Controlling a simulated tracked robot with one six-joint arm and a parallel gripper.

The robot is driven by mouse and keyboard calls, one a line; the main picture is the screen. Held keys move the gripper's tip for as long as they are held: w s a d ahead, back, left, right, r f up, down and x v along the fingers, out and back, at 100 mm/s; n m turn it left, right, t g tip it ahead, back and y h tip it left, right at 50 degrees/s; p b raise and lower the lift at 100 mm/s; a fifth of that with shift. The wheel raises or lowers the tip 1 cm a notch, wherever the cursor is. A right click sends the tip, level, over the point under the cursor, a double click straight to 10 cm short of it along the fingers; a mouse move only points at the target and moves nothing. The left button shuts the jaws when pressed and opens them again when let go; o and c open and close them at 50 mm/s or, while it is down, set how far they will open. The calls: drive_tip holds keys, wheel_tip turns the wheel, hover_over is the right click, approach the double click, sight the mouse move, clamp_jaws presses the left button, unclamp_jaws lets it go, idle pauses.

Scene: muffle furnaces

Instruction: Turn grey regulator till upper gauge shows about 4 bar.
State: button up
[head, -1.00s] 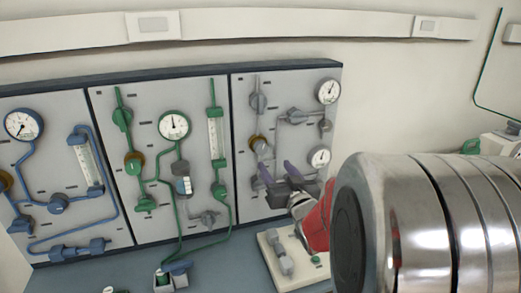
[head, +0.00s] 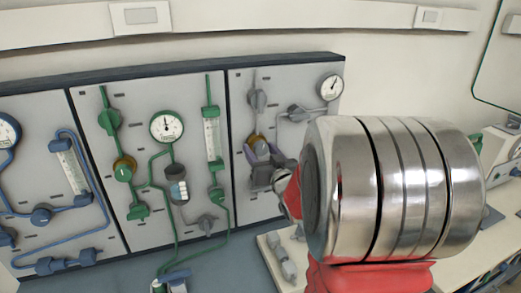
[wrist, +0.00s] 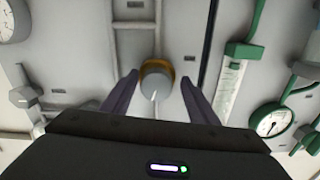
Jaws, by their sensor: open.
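The grey regulator is a knob with a brass-coloured ring (wrist: 155,82) on the right-hand panel. It also shows, partly covered, in the head view (head: 262,149). My gripper (wrist: 160,79) is open, its two dark fingers pointing at the panel on either side of the knob. In the head view my gripper (head: 262,156) overlaps the regulator. The upper gauge (head: 330,87) is round and white, its needle pointing up and right; its numbers are too small to read.
Another gauge (wrist: 12,22) of the grey panel shows at the wrist view's upper left. A green-piped panel (head: 150,120) with gauge and flowmeter adjoins on the left, then a blue-piped one. Grey pipes and valves surround the regulator. A pale device (head: 280,262) stands below.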

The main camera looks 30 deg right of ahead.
drive_tip(key=shift+s+d, duration=0.15)
drive_tip(key=shift+c, duration=0.4)
drive_tip(key=shift+c, duration=0.7)
drive_tip(key=c, duration=0.8)
drive_tip(key=shift+m, duration=1.6)
drive_tip(key=o, duration=1)
